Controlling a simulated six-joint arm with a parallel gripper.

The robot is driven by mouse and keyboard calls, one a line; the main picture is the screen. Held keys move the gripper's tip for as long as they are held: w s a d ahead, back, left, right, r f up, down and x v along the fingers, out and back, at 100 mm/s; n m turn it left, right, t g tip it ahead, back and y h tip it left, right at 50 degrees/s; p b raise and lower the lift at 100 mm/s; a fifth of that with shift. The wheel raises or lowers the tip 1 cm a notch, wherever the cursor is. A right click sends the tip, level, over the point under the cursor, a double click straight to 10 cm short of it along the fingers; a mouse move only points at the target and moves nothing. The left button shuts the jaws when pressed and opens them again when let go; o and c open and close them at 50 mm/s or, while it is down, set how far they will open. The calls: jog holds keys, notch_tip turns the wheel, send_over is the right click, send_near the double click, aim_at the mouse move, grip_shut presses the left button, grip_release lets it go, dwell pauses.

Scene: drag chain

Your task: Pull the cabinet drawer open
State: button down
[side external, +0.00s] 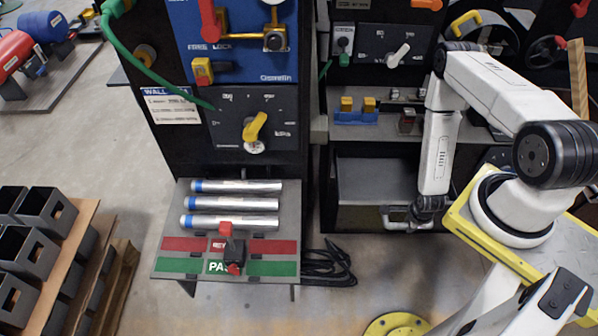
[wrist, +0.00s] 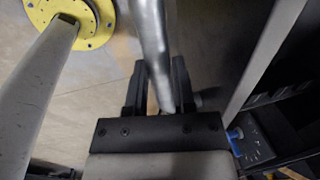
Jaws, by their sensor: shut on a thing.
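The cabinet drawer (side external: 360,217) is low in the dark cabinet, right of centre in the side external view. A grey surface shows above its dark front edge; I cannot tell surely how far it stands out. Its metal bar handle (side external: 392,212) is at the front, partly hidden by my gripper (side external: 420,207). In the wrist view, the silver handle (wrist: 150,40) runs between the two black fingers of my gripper (wrist: 158,75). My gripper is shut on the handle.
A panel with a yellow knob (side external: 255,127) stands left of the drawer. A shelf with silver tubes (side external: 232,203) projects below it, with black cable (side external: 330,265) beside it. A yellow floor disc (side external: 397,324) lies in front. Open floor lies between.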

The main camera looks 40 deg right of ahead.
jog(key=s+a, duration=0.3)
jog(key=shift+a, duration=0.1)
dwell(0.3)
jog(key=shift+c, duration=2.2)
grip_release()
jog(key=shift+r, duration=0.1)
notch_tip(320, 180, up, 8)
jog(key=s, duration=0.1)
jog(key=shift+a+f, duration=0.25)
jog(key=shift+a, duration=0.2)
